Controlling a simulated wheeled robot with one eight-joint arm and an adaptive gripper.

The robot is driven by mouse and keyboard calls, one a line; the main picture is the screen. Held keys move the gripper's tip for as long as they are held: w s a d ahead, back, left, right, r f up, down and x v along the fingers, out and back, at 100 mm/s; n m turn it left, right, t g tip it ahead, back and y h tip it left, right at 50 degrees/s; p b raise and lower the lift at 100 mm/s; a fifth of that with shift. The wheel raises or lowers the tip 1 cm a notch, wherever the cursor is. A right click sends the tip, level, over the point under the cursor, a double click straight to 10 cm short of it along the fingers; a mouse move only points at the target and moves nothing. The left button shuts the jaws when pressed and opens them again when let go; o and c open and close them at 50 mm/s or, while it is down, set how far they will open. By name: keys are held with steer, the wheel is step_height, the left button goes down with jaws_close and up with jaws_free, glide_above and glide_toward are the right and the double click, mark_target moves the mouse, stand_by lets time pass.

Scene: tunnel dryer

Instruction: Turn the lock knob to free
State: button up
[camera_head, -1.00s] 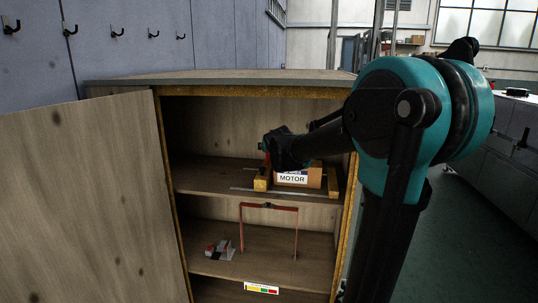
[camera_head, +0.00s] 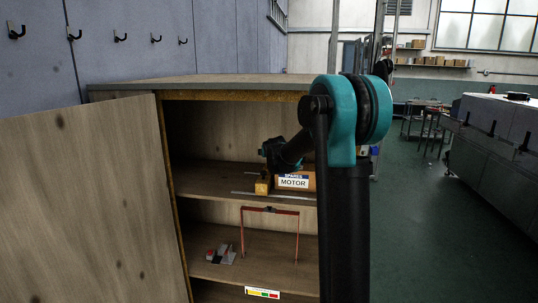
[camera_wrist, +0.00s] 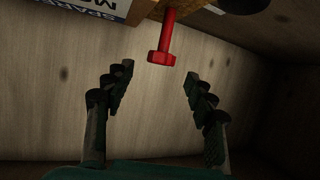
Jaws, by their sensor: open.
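The red lock knob (camera_wrist: 160,57) has a short stem and a wider crossbar end in the wrist view. Its stem comes from a wooden block (camera_wrist: 146,9) at the top edge. My gripper (camera_wrist: 158,75) is open, with one finger on each side below the knob. The crossbar lies near the gap between the fingertips, and I see no contact. In the head view my gripper (camera_head: 272,153) is in front of the upper shelf, by the left end of the box labelled MOTOR (camera_head: 311,183). The knob is hidden there behind my gripper or too small to make out.
The wooden cabinet (camera_head: 200,80) stands open, its door (camera_head: 85,200) swung to the left. The lower shelf holds a red wire frame (camera_head: 270,209) and a small grey and red item (camera_head: 221,254). Open floor (camera_head: 420,220) lies to the right.

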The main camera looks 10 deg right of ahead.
steer(key=shift+x, duration=2.25)
steer(key=shift+c, duration=0.5)
steer(key=c, duration=1.1)
steer(key=shift+o, duration=0.2)
steer(key=shift+d+n+y, duration=0.15)
steer(key=shift+n+y, duration=0.25)
steer(key=shift+d+n+y, duration=0.15)
steer(key=shift+n+y, duration=0.65)
steer(key=shift+y, duration=0.3)
steer(key=shift+d+n+g+y, duration=0.1)
steer(key=shift+n+g+y, duration=0.4)
steer(key=shift+n+y, duration=0.55)
steer(key=shift+n+g+y, duration=0.4)
steer(key=shift+n+y, duration=0.35)
